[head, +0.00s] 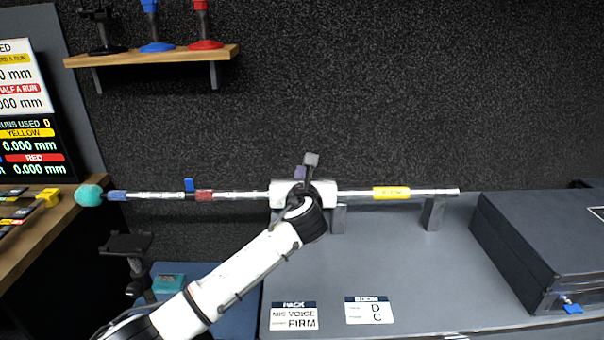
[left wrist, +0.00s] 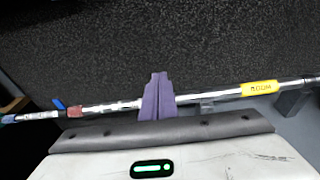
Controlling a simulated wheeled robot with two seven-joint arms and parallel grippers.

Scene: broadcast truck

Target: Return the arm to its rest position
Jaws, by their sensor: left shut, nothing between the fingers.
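My left arm (head: 240,268) reaches up from the lower left over the counter. My left gripper (head: 307,168) is in front of the middle of a long silver boom pole (head: 355,194). In the left wrist view its purple fingers (left wrist: 156,97) are shut together with nothing between them, and they overlap the pole (left wrist: 205,98). I cannot tell whether they touch it. The pole lies level, with a teal ball (head: 88,195) at its left end, blue and red bands, and a yellow label (head: 391,193). My right gripper is not in view.
Grey supports (head: 434,214) stand under the pole on the grey counter (head: 400,270). A dark case (head: 545,240) is at the right. Two cards, a "PACK" card (head: 294,316) and a "BOOM" card (head: 369,310), lie at the front. A wooden shelf (head: 150,58) hangs at the upper left.

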